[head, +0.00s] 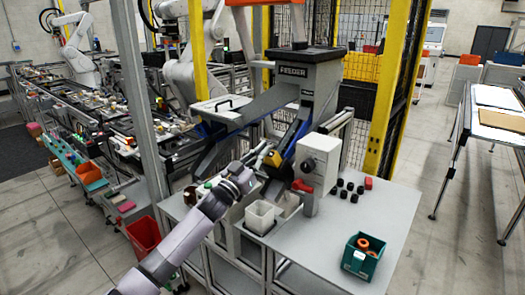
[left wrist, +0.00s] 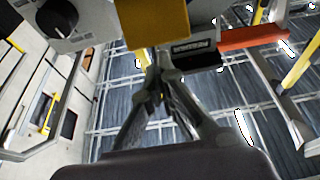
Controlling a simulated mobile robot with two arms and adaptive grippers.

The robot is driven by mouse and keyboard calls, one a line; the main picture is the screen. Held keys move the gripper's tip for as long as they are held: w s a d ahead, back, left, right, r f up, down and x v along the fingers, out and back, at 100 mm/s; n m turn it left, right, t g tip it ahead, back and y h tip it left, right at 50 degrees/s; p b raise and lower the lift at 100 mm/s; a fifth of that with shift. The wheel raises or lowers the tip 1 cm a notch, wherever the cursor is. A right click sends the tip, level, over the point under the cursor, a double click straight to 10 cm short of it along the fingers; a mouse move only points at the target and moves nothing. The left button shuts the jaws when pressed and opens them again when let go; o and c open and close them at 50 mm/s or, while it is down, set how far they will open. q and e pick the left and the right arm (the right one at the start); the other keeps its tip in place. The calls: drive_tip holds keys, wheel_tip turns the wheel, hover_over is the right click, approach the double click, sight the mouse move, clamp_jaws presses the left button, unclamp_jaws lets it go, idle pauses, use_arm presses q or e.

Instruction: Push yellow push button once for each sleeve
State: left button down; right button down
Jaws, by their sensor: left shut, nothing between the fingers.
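A yellow block also shows at the top of the left wrist view (left wrist: 155,25). My left gripper (head: 262,160) is shut and empty, close beside the yellow block. In the left wrist view its fingertips (left wrist: 159,82) meet just below the block; I cannot tell whether they touch it. Several small black cylinders (head: 350,187), possibly the sleeves, stand on the grey table. My right gripper is not in view.
A teal bin (head: 348,258) with orange parts stands on the grey table (head: 385,215), whose right side is mostly clear.

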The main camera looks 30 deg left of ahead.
sight(269, 161)
use_arm(q)
drive_tip(key=shift+f, duration=0.15)
drive_tip(key=w+f+b, duration=0.1)
drive_tip(key=f+b, duration=0.1)
drive_tip(key=w+f+b, duration=0.1)
drive_tip(key=f, duration=0.1)
drive_tip(key=shift+w+d+b, duration=0.15)
drive_tip(key=shift+w+b, duration=0.15)
drive_tip(key=shift+b, duration=0.05)
drive_tip(key=shift+w+f, duration=0.2)
drive_tip(key=shift+r, duration=0.1)
idle(0.5)
